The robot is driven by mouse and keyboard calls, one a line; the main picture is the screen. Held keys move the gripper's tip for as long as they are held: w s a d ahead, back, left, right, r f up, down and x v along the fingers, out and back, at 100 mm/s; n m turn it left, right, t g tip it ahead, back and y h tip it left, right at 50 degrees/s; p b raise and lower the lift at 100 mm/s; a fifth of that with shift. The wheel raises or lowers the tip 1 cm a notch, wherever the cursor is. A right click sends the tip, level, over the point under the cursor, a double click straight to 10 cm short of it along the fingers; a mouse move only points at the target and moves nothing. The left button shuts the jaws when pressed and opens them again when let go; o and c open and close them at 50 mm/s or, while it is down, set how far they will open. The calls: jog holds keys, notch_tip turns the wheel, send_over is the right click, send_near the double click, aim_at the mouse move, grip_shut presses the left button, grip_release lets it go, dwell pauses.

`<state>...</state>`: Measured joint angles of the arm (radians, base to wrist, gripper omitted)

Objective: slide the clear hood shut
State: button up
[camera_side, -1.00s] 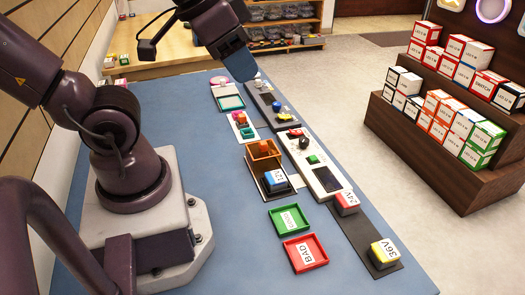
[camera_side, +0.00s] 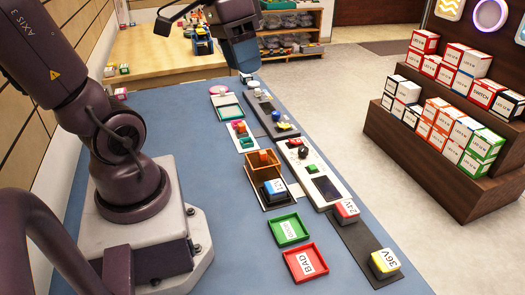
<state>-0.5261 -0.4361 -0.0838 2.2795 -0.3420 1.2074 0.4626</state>
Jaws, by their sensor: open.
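An amber, see-through box (camera_side: 263,164) that looks like the hood stands mid-bench, just behind a blue-topped block (camera_side: 275,190) on a dark base. The block is uncovered in front of it. I cannot tell how the hood is guided. My gripper (camera_side: 246,76) points down at the far end of the bench, well behind the hood and apart from it. It is open; its fingertips are small and partly dark here, and I see nothing held.
A white control panel (camera_side: 298,152) lies right of the hood. Green (camera_side: 288,229) and red (camera_side: 305,263) trays lie in front. A red block (camera_side: 346,211) and a yellow block (camera_side: 385,262) sit on a dark strip. The blue bench (camera_side: 215,150) is clear left of the hood.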

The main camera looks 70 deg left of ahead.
jog(key=w+a+f+g+y, duration=0.2)
jog(key=w+a+f, duration=0.3)
jog(key=a+f, duration=0.3)
jog(key=m, duration=0.1)
send_over(263, 152)
notch_tip(263, 152, down, 9)
notch_tip(263, 152, down, 13)
jog(key=shift+a+f, duration=0.1)
jog(key=shift+f, duration=0.05)
